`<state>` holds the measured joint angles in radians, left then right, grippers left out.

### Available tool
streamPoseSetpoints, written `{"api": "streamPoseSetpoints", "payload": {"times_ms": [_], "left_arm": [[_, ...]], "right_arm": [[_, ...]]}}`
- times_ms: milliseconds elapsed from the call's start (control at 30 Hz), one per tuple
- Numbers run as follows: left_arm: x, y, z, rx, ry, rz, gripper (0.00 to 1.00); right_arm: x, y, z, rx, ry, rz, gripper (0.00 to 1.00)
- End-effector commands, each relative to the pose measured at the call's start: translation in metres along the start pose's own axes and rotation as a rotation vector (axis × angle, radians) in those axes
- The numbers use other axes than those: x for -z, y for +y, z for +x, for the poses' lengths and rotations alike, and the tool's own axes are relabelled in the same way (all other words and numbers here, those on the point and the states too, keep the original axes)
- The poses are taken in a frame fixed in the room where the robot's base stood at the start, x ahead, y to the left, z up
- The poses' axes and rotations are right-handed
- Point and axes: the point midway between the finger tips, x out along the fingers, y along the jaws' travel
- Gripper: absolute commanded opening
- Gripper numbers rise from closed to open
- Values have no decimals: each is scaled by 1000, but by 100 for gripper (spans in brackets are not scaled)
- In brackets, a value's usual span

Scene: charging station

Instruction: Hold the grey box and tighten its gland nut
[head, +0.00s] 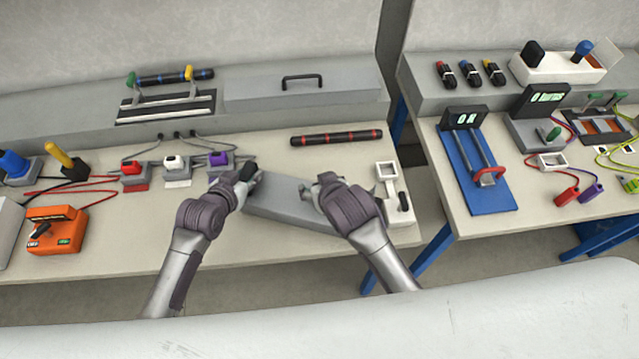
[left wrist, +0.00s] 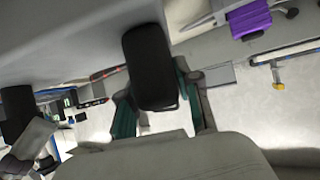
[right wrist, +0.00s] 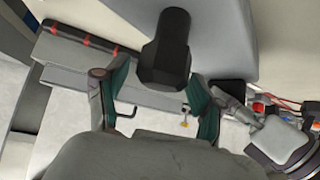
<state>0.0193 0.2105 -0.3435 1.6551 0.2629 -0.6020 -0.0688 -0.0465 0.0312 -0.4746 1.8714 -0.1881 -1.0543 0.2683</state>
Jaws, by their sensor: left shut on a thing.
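The grey box (head: 285,200) is over the front middle of the left bench, between my two grippers. My left gripper (head: 246,180) is shut on a black block-shaped grip (left wrist: 150,65) at the box's left end. My right gripper (head: 318,190) is at the box's other end and hides that part in the head view. In the right wrist view, the black gland nut (right wrist: 165,62) stands out from the box with a narrower end. The right gripper's fingers (right wrist: 158,95) are open, one on each side of it, with gaps visible.
A black bar with red bands (head: 337,138) lies behind the box. A white fixture with a square ring (head: 387,172) stands close to its right. Red, white and purple connectors (head: 220,160) are at the left rear. An orange device (head: 56,230) sits further left. The bench front is mostly clear.

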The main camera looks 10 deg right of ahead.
Motion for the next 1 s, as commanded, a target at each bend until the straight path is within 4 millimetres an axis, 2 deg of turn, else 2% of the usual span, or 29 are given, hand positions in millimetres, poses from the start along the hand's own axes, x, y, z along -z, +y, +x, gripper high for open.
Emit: {"api": "streamPoseSetpoints", "payload": {"times_ms": [233,367,800,1000], "left_arm": [[0,0,0,0,0,-1,5],[0,0,0,0,0,0,5],[0,0,0,1,0,0,5],[0,0,0,1,0,0,5]], "right_arm": [[0,0,-1,1,1,0,68],[0,0,-11,1,2,0,68],[0,0,-98,1,2,1,68],[0,0,-117,1,1,-1,68]]}}
